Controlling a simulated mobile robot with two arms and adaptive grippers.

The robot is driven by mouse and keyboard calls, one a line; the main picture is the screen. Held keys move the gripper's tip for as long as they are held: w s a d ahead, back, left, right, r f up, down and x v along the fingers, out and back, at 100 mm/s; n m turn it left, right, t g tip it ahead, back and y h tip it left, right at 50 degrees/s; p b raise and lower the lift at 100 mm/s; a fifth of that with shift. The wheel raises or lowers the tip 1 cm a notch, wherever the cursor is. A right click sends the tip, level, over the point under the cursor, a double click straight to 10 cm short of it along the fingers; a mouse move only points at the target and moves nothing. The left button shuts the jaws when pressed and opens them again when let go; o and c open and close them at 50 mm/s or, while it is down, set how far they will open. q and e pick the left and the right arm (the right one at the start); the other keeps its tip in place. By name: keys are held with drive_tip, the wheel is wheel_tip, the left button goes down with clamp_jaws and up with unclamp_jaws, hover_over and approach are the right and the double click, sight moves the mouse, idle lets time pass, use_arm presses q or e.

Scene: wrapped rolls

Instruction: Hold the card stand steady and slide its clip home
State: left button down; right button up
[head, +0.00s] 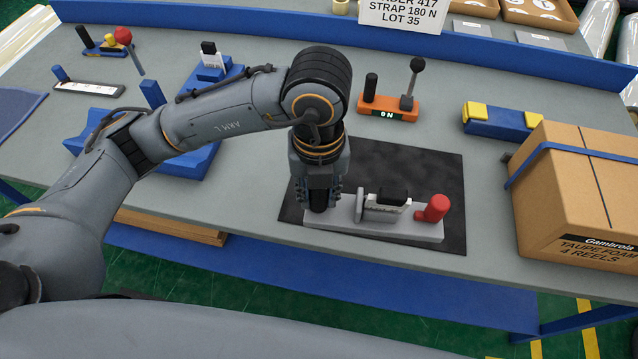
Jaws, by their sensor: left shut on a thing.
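The card stand (345,224) has a long light grey base and lies on a dark mat (440,170). A thin grey upright plate (360,205) rises near its middle. Beside it is a white block or card with lettering, with a black piece (394,195) on top. A red rounded piece (432,208) is at the right end. I cannot tell for sure which piece is the clip. My left gripper (318,204) points down and is shut on the card stand at its left end; its fingers hide the gripped part. My right gripper is out of view.
A taped cardboard box (565,200) stands at the right. An orange lever unit (390,106) marked ON is behind the mat. A blue block with yellow ends (497,120) is at the back right. Blue fixtures (150,95) stand at the left. Table is clear in front of the mat.

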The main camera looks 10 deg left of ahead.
use_arm(q)
drive_tip(key=shift+w, duration=0.1)
drive_tip(key=w+a+b, duration=0.2)
drive_tip(key=w+b, duration=0.3)
drive_tip(key=w, duration=0.8)
drive_tip(key=shift+w+a, duration=0.25)
drive_tip(key=shift+w, duration=0.05)
idle(1.6)
drive_tip(key=shift+f, duration=0.1)
idle(0.3)
drive_tip(key=shift+f+b, duration=4.35)
drive_tip(key=shift+f, duration=1.15)
drive_tip(key=shift+f+b, duration=0.55)
drive_tip(key=shift+f, duration=0.2)
